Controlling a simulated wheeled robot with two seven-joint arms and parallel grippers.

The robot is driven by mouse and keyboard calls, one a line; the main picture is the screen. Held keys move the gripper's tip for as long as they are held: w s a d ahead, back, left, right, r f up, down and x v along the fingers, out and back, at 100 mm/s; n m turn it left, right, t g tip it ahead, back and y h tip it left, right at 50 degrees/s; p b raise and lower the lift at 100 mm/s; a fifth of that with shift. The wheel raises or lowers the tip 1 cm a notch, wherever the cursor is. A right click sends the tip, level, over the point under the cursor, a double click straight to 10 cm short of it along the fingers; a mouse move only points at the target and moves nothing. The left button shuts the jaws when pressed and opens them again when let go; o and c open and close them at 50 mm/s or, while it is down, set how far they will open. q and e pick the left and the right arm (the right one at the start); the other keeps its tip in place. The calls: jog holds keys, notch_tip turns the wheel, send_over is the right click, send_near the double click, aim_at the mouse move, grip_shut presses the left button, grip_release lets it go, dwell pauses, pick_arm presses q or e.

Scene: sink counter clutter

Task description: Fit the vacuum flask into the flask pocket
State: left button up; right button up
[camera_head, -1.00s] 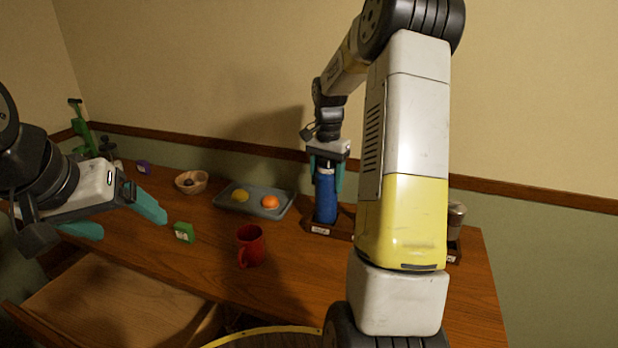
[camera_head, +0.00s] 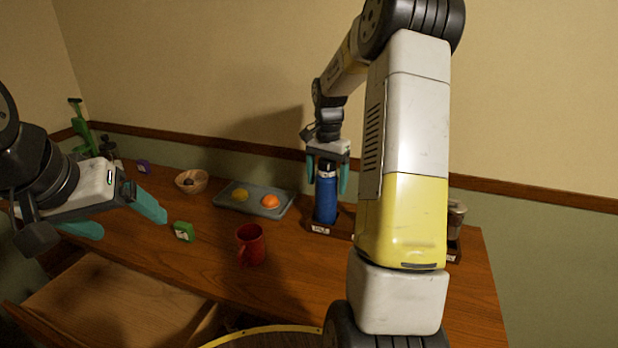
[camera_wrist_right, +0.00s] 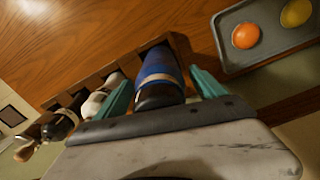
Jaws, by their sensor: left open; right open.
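The blue vacuum flask (camera_head: 326,198) stands upright at the left end of a brown wooden rack (camera_head: 319,229) with a small white label on its front. In the right wrist view the flask (camera_wrist_right: 158,70) stands in the rack's end compartment; its base is hidden. My right gripper (camera_head: 327,180) is open above it, its teal fingers on either side of the flask's top and apart from it. The fingers also show in the right wrist view (camera_wrist_right: 163,92). My left gripper (camera_head: 130,222) is open and empty over the table's left part.
A grey tray (camera_head: 226,207) with a lemon and an orange lies left of the rack. A red mug (camera_head: 251,245), a green box (camera_head: 184,231) and a wooden bowl (camera_head: 191,181) stand on the table. Other rack compartments hold more items, including a jar (camera_head: 455,218).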

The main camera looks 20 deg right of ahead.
notch_tip(320, 180, up, 11)
jog(key=shift+r, duration=0.2)
jog(key=s+a+r+n+t, duration=0.1)
jog(key=s+a+n+t, duration=0.1)
jog(key=s, duration=0.6)
jog(key=s+a+r+n+t+y, duration=0.1)
jog(key=s+a+n+t, duration=0.1)
jog(key=s+a+n, duration=0.3)
jog(key=s+a+r+n+t+y, duration=0.1)
jog(key=s+a+n+t, duration=0.1)
jog(key=s+a, duration=0.5)
jog(key=s+n, duration=0.1)
jog(key=s, duration=0.4)
jog(key=shift+s+r+n, duration=0.25)
jog(key=shift+s+n, duration=0.1)
jog(key=shift+n, duration=0.05)
